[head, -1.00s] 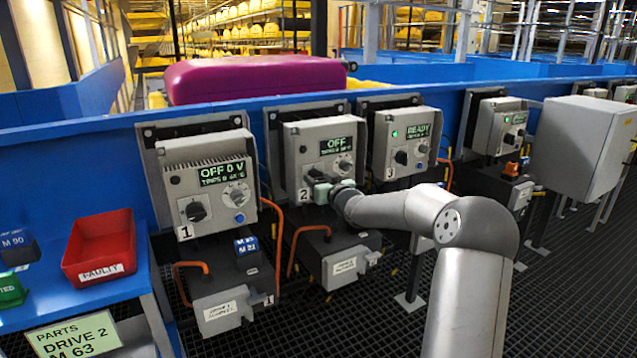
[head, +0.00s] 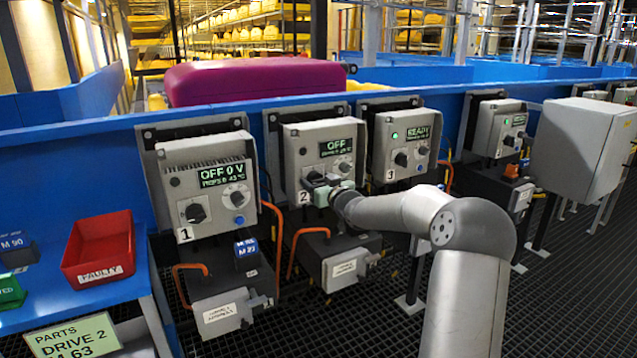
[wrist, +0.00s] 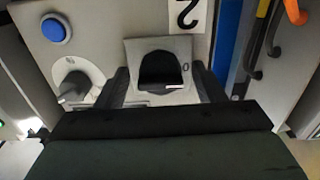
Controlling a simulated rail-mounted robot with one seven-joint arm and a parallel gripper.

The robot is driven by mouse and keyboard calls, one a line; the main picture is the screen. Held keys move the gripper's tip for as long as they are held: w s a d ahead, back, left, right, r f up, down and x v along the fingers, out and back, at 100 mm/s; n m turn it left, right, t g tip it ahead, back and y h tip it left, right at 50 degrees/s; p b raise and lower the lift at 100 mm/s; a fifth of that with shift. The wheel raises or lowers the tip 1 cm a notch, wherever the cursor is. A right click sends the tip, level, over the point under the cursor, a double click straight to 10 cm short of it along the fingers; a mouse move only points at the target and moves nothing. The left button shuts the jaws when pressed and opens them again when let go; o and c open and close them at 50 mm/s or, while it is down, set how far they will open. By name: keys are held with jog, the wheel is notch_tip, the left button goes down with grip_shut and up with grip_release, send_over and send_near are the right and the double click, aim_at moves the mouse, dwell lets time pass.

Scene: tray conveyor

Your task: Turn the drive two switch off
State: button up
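The drive two box (head: 290,163) is grey, with a "2" label and a display (head: 338,147) reading OFF. In the wrist view its dark switch knob (wrist: 160,68) sits on a light square plate, with a white mark beside an "O". In the head view the switch is mostly hidden by my gripper (head: 318,188). In the wrist view my gripper (wrist: 162,88) is open, its two dark fingers apart on either side of the switch plate, with gaps to the knob. A blue button (wrist: 55,29) and a grey dial (wrist: 73,82) are on the same panel.
Drive one (head: 190,165) stands to the left, its display reading OFF 0 V. Drive three (head: 385,150) stands to the right, reading READY with a green light. Orange handles (head: 300,235) and dark lower boxes (head: 325,248) are below. A red FAULTY bin (head: 97,250) is at left.

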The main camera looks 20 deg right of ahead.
jog(key=s+d+p, duration=0.1)
jog(key=s+p, duration=0.1)
jog(key=s, duration=1.5)
jog(key=shift+s+d+p, duration=0.2)
jog(key=shift+p, duration=0.2)
jog(key=s+a+r+m+g+h+p, duration=0.1)
jog(key=s+a+r+g+h+p, duration=0.1)
jog(key=s+a+r+g+p, duration=0.25)
jog(key=s+a+r+g+h+p, duration=0.1)
jog(key=s+a+g+h+p, duration=0.1)
jog(key=a+g+p, duration=0.35)
jog(key=s+a+r+g+y+p, duration=0.1)
jog(key=s+a+p, duration=0.3)
jog(key=s, duration=0.4)
jog(key=s+a+r+g+p, duration=0.3)
jog(key=s+a+g+p, duration=0.1)
jog(key=s, duration=0.5)
jog(key=s+a+r+g+y+p, duration=0.1)
jog(key=s+a+r+g+p, duration=0.1)
jog(key=s+a+p, duration=0.3)
jog(key=s+a, duration=0.1)
jog(key=s, duration=0.2)
jog(key=shift+s+a+r+g+y+p, duration=0.15)
jog(key=shift+s+r+g+y+p, duration=0.15)
jog(key=shift+s+r, duration=0.05)
